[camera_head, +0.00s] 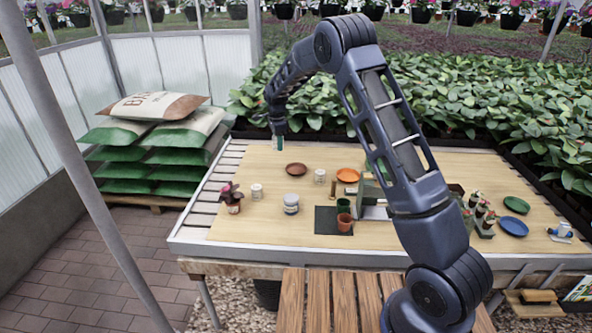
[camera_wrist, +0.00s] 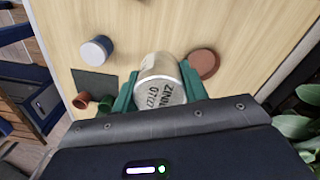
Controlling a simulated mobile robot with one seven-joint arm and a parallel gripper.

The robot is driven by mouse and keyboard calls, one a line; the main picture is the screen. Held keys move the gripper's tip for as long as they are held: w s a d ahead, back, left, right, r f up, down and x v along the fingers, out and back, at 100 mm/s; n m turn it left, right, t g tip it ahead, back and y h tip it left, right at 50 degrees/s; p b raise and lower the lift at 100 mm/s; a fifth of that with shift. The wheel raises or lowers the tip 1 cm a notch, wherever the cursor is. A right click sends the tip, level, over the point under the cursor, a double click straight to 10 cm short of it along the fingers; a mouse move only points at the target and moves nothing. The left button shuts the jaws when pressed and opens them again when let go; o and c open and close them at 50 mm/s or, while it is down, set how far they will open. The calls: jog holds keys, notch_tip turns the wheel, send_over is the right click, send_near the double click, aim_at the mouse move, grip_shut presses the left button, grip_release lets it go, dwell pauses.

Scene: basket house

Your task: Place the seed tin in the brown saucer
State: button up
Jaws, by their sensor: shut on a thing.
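My gripper (camera_wrist: 158,88) is shut on a pale metal tin (camera_wrist: 160,80) with dark printed lettering that reads roughly "ZINN" and "0727". The green fingers hold it from both sides. In the head view my gripper (camera_head: 278,142) is above the back left part of the table, and the tin is small and hard to make out there. The brown saucer (camera_head: 296,169) lies on the table to the right of and nearer than the gripper, and looks empty. In the wrist view the brown saucer (camera_wrist: 205,64) shows just right of the tin, partly covered by a finger.
Two small pale tins (camera_head: 256,191) (camera_head: 319,176), a white jar (camera_head: 291,209) and a potted plant (camera_head: 232,206) stand near the saucer. Leafy plants (camera_head: 310,95) line the table's back.

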send_over(296, 171)
jog(key=shift+n, duration=0.3)
notch_tip(296, 171, down, 20)
jog(key=shift+w+d+f, duration=0.1)
jog(key=shift+w+f, duration=0.05)
jog(key=shift+f, duration=0.05)
jog(key=shift+f, duration=0.15)
jog(key=o, duration=0.7)
notch_tip(296, 171, up, 12)
jog(key=shift+w+r, duration=0.1)
jog(key=shift+r, duration=0.15)
